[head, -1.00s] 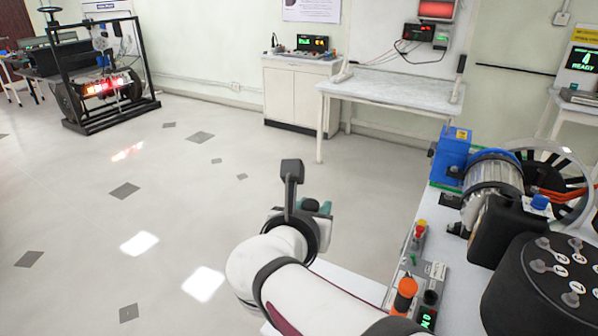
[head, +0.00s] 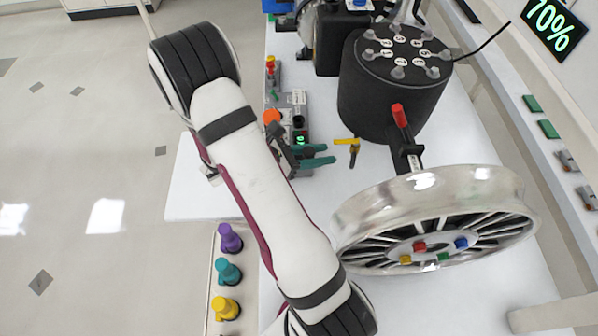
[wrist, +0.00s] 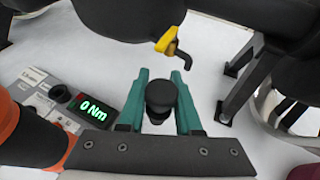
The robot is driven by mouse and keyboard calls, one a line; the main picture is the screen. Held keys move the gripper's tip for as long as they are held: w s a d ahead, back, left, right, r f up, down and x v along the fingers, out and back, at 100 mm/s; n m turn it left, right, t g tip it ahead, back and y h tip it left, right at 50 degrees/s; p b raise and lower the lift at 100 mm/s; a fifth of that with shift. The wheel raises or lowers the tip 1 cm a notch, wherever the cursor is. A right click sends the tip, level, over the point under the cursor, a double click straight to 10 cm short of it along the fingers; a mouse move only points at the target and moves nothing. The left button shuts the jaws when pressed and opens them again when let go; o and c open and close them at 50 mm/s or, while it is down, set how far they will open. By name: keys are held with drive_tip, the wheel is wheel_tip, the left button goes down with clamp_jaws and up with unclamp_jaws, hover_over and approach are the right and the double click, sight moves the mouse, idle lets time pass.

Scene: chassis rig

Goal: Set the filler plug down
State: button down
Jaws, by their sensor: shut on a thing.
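My gripper (head: 322,155) has teal fingers and is over the white workbench (head: 200,185), left of the black drum. In the wrist view, the gripper (wrist: 160,76) is shut on a dark round-headed plug (wrist: 160,97), which I take for the filler plug. The plug sits between the two fingers, its lower part narrower than its head. Whether it touches the bench cannot be told. In the head view it is not clearly visible between the fingers.
A yellow-handled black piece (head: 350,147) is just beyond the fingertips. The black drum (head: 385,105) and spoked wheel (head: 365,225) stand to the right.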

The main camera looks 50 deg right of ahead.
sight(318, 185)
wheel_tip(318, 185, down, 10)
drive_tip(key=shift+s+f, duration=0.15)
drive_tip(key=c, duration=0.6)
unclamp_jaws()
drive_tip(key=shift+f, duration=0.1)
